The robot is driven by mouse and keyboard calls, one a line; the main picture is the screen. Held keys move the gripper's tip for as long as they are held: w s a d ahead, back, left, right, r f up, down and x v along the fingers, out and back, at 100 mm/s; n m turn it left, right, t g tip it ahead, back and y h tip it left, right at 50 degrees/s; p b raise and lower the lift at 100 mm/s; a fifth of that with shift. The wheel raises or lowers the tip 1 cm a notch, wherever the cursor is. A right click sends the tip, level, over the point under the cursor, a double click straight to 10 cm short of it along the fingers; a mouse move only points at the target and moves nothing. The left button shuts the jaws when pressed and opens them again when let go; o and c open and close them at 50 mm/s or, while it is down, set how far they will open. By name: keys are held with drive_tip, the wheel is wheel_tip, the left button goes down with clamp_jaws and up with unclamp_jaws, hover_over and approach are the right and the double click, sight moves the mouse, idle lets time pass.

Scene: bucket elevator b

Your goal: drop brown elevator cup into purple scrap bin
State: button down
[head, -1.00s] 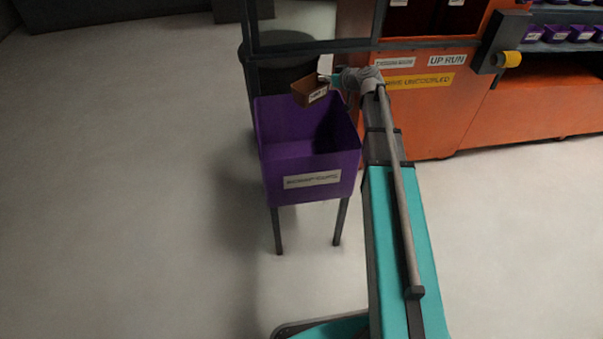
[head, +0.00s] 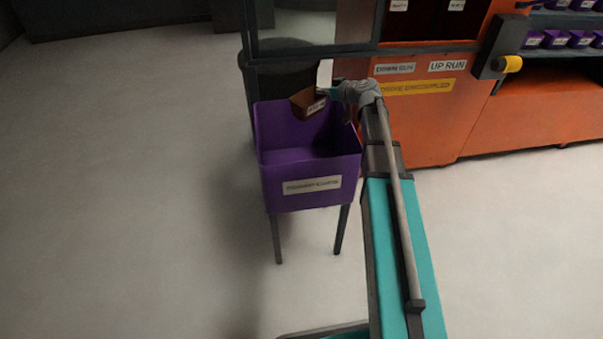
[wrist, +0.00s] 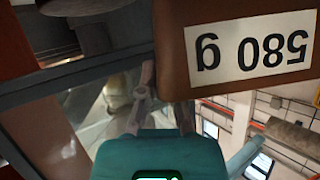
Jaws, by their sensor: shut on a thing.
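The brown elevator cup (head: 307,103) is held by my gripper (head: 329,92) above the back part of the purple scrap bin (head: 289,171). The cup is tilted in the head view and carries a white label. In the wrist view the cup (wrist: 172,60) fills the upper right, and its label reads "580 g" upside down. My gripper (wrist: 160,95) is shut on it. The bin is open at the top and stands on dark legs, with a white label on its front. Its inside looks empty where I can see it; part of the floor is hidden.
An orange machine (head: 425,120) with "UP RUN" and yellow signs stands at the right. A dark rail (head: 300,54) and post run behind the bin, with a dark round drum (head: 285,80) beyond. Several purple cups (head: 557,40) sit on shelves at far right. The floor at left is clear.

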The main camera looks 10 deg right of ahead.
drive_tip(key=shift+f+b, duration=2.65)
drive_tip(key=shift+f, duration=0.1)
drive_tip(key=c, duration=0.7)
unclamp_jaws()
